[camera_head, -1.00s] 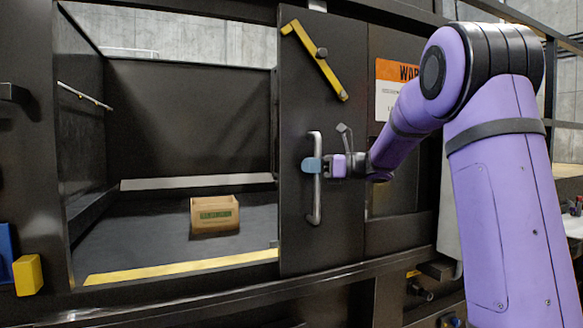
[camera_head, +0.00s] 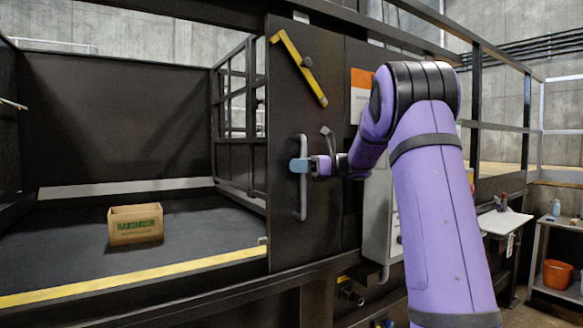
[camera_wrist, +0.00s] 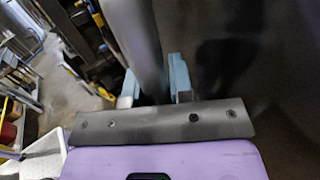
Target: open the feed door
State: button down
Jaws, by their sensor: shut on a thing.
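The feed door (camera_head: 287,190) is a tall dark panel standing to the right of a wide opening into the chamber. A vertical grey bar handle (camera_head: 302,205) is fixed on it, with a yellow latch bar (camera_head: 298,68) slanting above. My gripper (camera_head: 299,166) is shut on the handle at its upper middle part. In the wrist view the handle (camera_wrist: 145,40) passes between the two blue fingertips of my gripper (camera_wrist: 155,82). The door's dark face fills the right of that view.
A cardboard box (camera_head: 135,224) sits on the chamber floor behind a yellow edge strip (camera_head: 130,275). On the right are a grey cabinet (camera_head: 379,215), a small white table (camera_head: 503,222) and a shelf with an orange bucket (camera_head: 557,274).

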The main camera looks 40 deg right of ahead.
jog(key=shift+d, duration=0.15)
jog(key=c, duration=1.3)
grip_release()
jog(key=v, duration=1)
jog(key=shift+s+d, duration=0.15)
jog(key=shift+d, duration=0.2)
